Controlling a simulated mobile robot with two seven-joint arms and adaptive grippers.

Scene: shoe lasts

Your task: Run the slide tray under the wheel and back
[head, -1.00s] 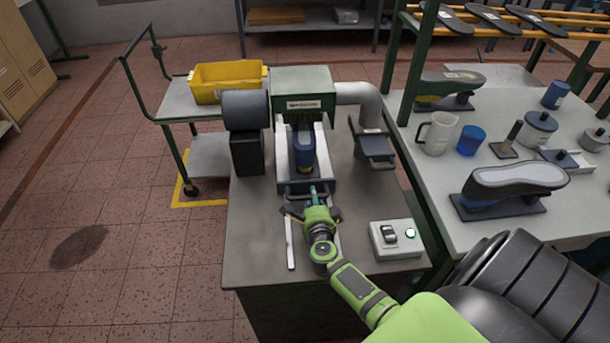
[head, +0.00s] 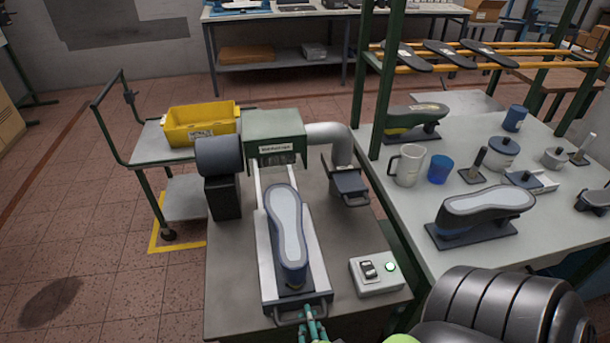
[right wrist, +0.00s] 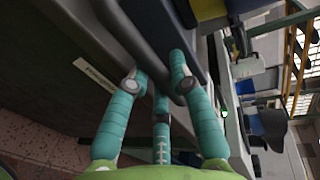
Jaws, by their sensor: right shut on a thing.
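The slide tray (head: 316,255) is drawn out toward me on its pale rails, clear of the green hood (head: 274,127). A shoe on a last (head: 287,225) lies on it, pale sole up. The wheel under the hood shows only as a dark band and cannot be made out clearly. My right gripper (head: 312,326) is at the tray's front handle (head: 287,320), at the picture's bottom edge, shut on it. In the right wrist view, its teal fingers (right wrist: 160,82) close around a dark bar at the tray's front edge. My left gripper is not in view.
A switch box (head: 378,273) with a lit green button stands right of the tray. A grey duct (head: 335,135) and a dark shelf-like part (head: 350,185) flank the hood. A yellow bin (head: 200,125) sits on a cart at left. The right bench (head: 400,203) holds mugs and lasts.

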